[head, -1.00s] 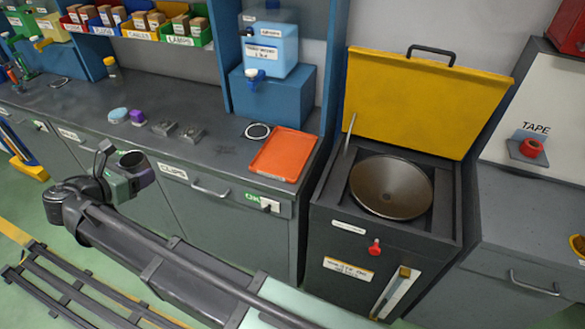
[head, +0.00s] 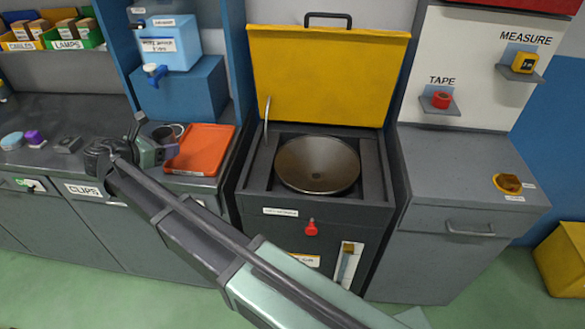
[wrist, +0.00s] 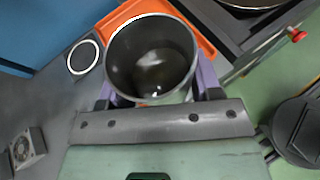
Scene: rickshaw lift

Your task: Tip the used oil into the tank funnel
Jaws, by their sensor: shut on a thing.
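My gripper (wrist: 152,103) is shut on a dark grey cup (wrist: 110,62) with dark oil (wrist: 152,72) in its bottom. The cup is upright, its mouth facing the wrist camera. In the head view my gripper (head: 160,150) holds the cup (head: 165,134) above the bench beside the orange tray, left of the tank. The funnel (head: 317,165) is a wide, dark metal cone with a central hole, set in the top of the dark tank cabinet (head: 300,225). The cabinet's yellow lid (head: 330,75) stands open behind it. The cup is apart from the funnel.
The orange tray (head: 200,150) lies at the bench's right end. A blue jug with a tap (head: 168,45) stands on a blue block (head: 183,90) behind. A thin rod (head: 267,118) rises at the funnel's left. A grey cabinet (head: 460,190) is on the right.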

